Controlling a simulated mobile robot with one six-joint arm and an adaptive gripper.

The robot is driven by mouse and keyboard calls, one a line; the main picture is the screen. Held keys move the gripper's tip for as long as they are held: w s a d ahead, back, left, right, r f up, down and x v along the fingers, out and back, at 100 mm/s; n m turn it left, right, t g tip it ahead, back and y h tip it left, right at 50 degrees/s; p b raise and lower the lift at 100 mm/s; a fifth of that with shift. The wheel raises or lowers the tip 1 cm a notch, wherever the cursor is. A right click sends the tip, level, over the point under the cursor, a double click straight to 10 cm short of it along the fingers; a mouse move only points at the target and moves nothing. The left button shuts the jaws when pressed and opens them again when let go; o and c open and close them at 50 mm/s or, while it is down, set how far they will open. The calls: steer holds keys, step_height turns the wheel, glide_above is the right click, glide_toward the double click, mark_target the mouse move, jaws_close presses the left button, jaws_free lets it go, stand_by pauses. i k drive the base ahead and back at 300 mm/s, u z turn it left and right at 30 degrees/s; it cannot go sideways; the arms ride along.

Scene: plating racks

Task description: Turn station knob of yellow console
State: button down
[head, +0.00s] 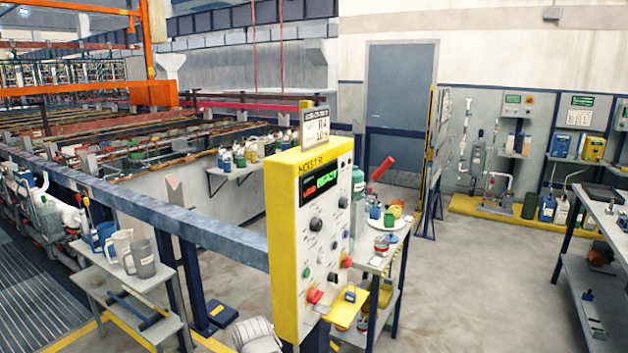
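The yellow console (282,240) stands upright at the middle of the head view, with a pale front panel facing right. A dark display with red and green digits (321,183) is near its top. The labels are too small to read, so I cannot tell which is the station knob. My gripper is not in view.
A blue-grey rail (190,224) runs up to the console from the left. A small cart with jugs (140,258) stands left of it. A small table with containers (392,226) stands close behind on the right. The floor (470,290) at right is open.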

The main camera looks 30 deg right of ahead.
mark_target(316, 225)
steer(key=u, duration=0.1)
steer(key=k, duration=1.55)
steer(key=z, duration=0.6)
steer(key=i, duration=1)
